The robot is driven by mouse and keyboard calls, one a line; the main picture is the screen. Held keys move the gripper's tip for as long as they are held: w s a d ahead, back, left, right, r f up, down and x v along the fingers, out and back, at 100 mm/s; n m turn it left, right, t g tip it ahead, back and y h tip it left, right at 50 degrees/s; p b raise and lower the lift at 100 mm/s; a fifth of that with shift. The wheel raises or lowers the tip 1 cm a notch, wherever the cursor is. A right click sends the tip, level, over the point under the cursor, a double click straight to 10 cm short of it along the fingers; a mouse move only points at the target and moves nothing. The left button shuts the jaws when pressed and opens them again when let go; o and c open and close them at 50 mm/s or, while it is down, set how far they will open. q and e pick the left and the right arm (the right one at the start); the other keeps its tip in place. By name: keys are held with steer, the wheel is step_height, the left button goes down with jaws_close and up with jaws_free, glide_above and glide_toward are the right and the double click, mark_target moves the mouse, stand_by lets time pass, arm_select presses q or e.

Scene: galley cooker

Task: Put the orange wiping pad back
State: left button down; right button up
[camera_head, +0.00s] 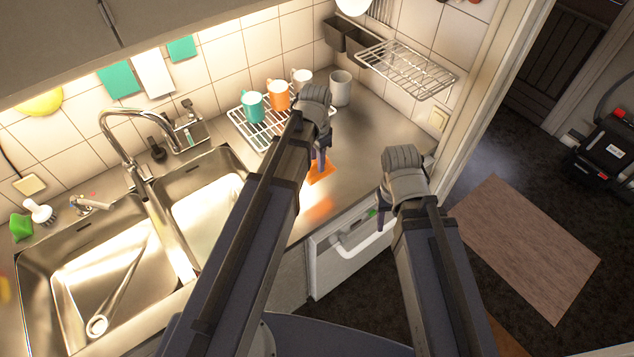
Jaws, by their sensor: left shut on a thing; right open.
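The orange wiping pad (319,173) is held in my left gripper (320,160), which is shut on it. The pad is above the steel counter to the right of the sinks, and a blurred orange reflection shows on the counter below it. My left arm hides part of the counter. On the tiled wall above the sinks, a teal pad (120,80), a white pad (153,74) and a smaller teal pad (182,48) are fixed. My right gripper (382,217) is open and empty, in front of the counter's front edge.
Two sinks (118,262) with a tall tap (130,150) lie at the left. A wire rack (240,128) with mugs stands at the back, with a grey mug (341,88) beside it. A wall rack (408,70) juts out at the right. A white-fronted appliance (335,270) sits under the counter.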

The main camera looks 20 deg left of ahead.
arm_select(q)
steer(key=shift+s+f+b, duration=0.2)
steer(key=shift+f+b, duration=0.15)
steer(key=shift+b, duration=0.1)
step_height(320, 180, down, 9)
steer(key=b, duration=0.9)
steer(key=shift+f, duration=0.1)
steer(key=shift+f+b, duration=0.2)
steer(key=shift+b, duration=0.1)
steer(key=c, duration=0.6)
jaws_free()
steer(key=shift+r, duration=0.1)
steer(key=shift+r, duration=0.1)
step_height(320, 180, up, 12)
steer(key=p, duration=1.2)
steer(key=shift+r+p, duration=0.1)
steer(key=shift+p, duration=0.2)
steer(key=s+d+n+y, duration=0.1)
steer(key=s+d+n, duration=0.3)
steer(key=s+d, duration=0.6)
steer(key=s, duration=0.4)
steer(key=shift+d, duration=0.3)
